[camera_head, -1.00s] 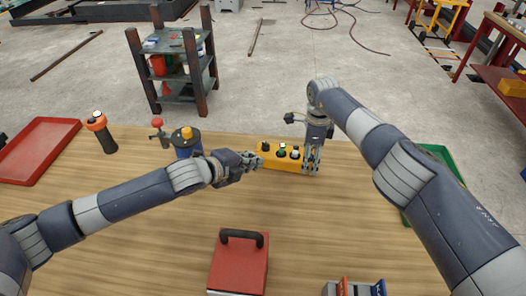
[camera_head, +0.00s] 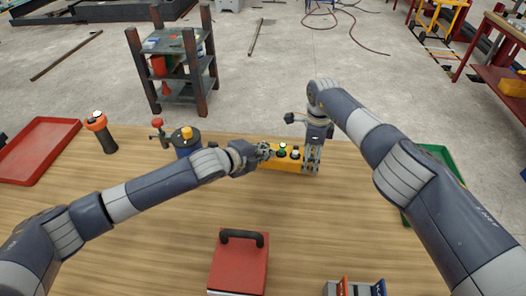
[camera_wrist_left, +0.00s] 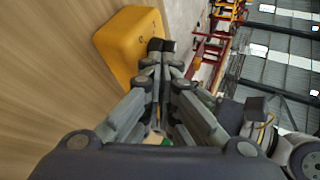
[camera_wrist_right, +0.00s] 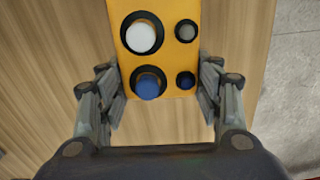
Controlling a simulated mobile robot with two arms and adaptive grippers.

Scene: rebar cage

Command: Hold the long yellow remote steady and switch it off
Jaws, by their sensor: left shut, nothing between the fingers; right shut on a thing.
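The long yellow remote (camera_head: 288,167) lies on the wooden table, with a green button and a white one showing in the head view. My right gripper (camera_head: 312,165) points down, shut around the remote's right end. In the right wrist view its fingers stand on both sides of the remote (camera_wrist_right: 170,65), beside white, grey and blue buttons. My left gripper (camera_head: 266,152) is shut and empty over the remote's left end, hiding the black knob there. In the left wrist view its closed fingertips (camera_wrist_left: 160,48) are beside the remote's yellow end (camera_wrist_left: 122,42); whether they touch is unclear.
A blue-grey device with a red knob (camera_head: 188,142) and an orange-topped torch (camera_head: 103,132) stand left of the remote. A red box with a black handle (camera_head: 239,266) is in front. A red tray (camera_head: 38,150) lies far left, a green tray (camera_head: 440,153) right.

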